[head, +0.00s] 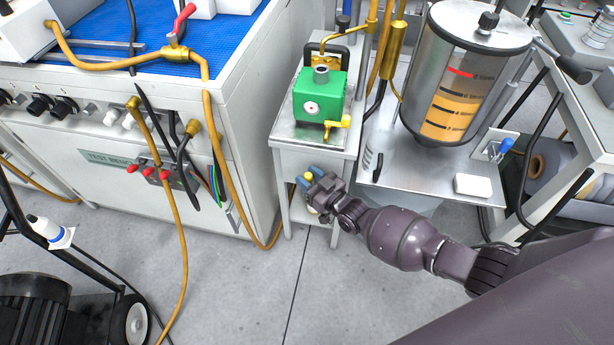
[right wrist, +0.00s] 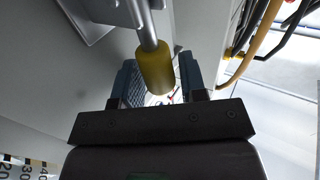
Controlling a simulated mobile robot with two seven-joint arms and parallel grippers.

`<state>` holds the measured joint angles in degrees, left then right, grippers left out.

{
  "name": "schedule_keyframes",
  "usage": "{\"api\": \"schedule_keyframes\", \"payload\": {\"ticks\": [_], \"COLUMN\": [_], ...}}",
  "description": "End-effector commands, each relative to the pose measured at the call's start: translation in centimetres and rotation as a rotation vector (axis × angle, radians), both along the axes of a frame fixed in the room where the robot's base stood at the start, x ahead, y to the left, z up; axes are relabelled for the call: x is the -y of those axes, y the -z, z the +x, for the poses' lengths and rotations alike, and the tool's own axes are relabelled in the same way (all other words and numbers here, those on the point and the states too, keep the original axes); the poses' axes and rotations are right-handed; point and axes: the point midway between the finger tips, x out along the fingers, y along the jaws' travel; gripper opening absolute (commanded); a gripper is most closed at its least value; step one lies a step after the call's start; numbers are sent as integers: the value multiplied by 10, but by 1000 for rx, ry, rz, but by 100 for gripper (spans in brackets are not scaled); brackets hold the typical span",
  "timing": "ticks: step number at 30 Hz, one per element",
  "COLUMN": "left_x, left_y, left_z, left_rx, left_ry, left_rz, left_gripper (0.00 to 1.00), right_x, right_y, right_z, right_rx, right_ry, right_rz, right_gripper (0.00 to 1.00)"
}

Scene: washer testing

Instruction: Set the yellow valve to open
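A yellow valve handle (head: 307,177) shows between the blue fingers of my right gripper (head: 310,174), at the front of the grey stand below the green unit. In the right wrist view it is a yellow sleeve (right wrist: 155,67) on a metal rod. The fingers stand apart on either side of it, with a visible gap to the right finger. Contact with the left finger is unclear. Another yellow lever (head: 343,121) sits on the front right of the green unit (head: 320,96). The valve's body is largely hidden. My left gripper is out of view.
A workbench (head: 130,155) with red-handled taps (head: 150,171) and orange hoses stands at left. A glass tank (head: 460,85) with a measuring scale stands on a metal shelf (head: 425,180) at right. Bare floor (head: 270,300) lies in front of the stand.

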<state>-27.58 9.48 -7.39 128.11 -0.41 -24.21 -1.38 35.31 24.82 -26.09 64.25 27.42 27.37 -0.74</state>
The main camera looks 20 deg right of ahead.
Motion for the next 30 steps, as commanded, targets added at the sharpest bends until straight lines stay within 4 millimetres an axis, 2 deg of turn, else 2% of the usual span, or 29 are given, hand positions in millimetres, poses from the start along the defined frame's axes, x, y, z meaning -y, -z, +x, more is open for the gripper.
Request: {"api": "schedule_keyframes", "payload": {"ticks": [10,18,30], "left_x": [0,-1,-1], "left_y": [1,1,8], "left_z": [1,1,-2], "left_rx": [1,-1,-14], "left_ry": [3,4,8], "left_rz": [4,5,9], "left_gripper": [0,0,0], "right_x": [-1,-1,-2], "right_y": [0,0,3], "right_z": [3,3,0], "right_rx": [0,0,34], "right_ry": [0,0,1], "right_rz": [0,0,-25], "right_gripper": [39,0,0]}}
